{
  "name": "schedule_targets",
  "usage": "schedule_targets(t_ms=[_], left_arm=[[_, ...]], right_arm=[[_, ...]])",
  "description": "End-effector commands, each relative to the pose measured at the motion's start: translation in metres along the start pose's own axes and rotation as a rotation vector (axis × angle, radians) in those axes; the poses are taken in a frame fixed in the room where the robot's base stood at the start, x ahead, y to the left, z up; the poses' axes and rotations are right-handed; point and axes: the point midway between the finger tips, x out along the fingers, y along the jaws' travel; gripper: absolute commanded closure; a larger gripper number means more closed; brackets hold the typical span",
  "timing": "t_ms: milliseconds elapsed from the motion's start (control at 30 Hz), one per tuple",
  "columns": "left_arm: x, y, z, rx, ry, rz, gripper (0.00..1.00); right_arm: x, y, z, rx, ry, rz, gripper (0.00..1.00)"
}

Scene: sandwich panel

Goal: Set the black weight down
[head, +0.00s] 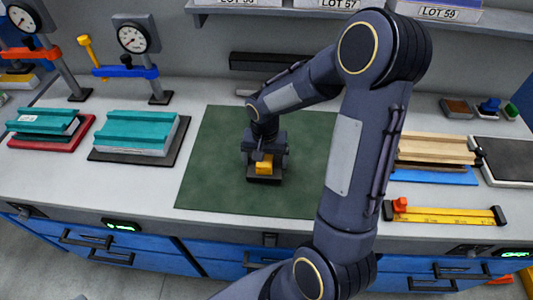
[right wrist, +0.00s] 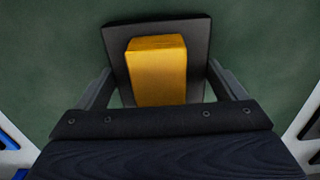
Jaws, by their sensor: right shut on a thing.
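The black weight (head: 264,179) is a dark block with a yellow block (right wrist: 158,70) on top, at the middle of the green mat (head: 222,180). My right gripper (head: 265,163) points down over it. In the right wrist view, the black part (right wrist: 198,45) shows around the yellow block, between the two fingers (right wrist: 160,88), which are shut on the weight. The gripper hides part of it in the head view. I cannot tell whether its underside touches the mat. My left gripper is not in view.
Teal panels (head: 138,129) on trays and dial gauges (head: 133,38) stand at left. A dark bar (head: 262,62) lies behind the mat. Wooden pieces (head: 433,149) and a yellow ruler (head: 450,215) lie at right. The mat around the weight is clear.

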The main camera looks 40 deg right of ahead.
Motion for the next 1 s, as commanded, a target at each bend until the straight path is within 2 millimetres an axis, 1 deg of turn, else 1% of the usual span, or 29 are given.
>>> schedule_targets(t_ms=[100, 367, 533, 567, 600, 833, 900, 967, 1000], left_arm=[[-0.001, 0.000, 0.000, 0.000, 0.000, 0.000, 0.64], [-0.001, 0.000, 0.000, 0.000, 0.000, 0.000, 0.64], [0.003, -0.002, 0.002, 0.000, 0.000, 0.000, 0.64], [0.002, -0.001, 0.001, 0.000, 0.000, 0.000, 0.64], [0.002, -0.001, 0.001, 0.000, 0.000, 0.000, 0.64], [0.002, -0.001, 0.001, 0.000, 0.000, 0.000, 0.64], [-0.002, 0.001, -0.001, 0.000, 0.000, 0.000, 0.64], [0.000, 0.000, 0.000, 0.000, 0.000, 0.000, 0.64], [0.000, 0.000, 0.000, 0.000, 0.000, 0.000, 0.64]], right_arm=[[0.006, -0.001, -0.001, 0.001, 0.003, -0.003, 0.80], [0.007, -0.001, -0.001, 0.001, 0.005, -0.004, 0.80], [0.012, -0.001, -0.001, 0.001, 0.005, -0.004, 0.80], [0.012, 0.000, 0.000, 0.001, 0.001, -0.002, 0.06], [0.011, 0.000, 0.000, 0.001, 0.001, -0.002, 0.00], [0.011, 0.000, 0.000, 0.001, 0.001, -0.002, 0.00], [0.007, 0.000, 0.000, 0.001, 0.001, -0.002, 0.00], [0.003, 0.000, -0.001, 0.002, 0.004, -0.003, 0.00], [-0.003, -0.001, -0.001, 0.001, 0.006, -0.004, 0.00]])
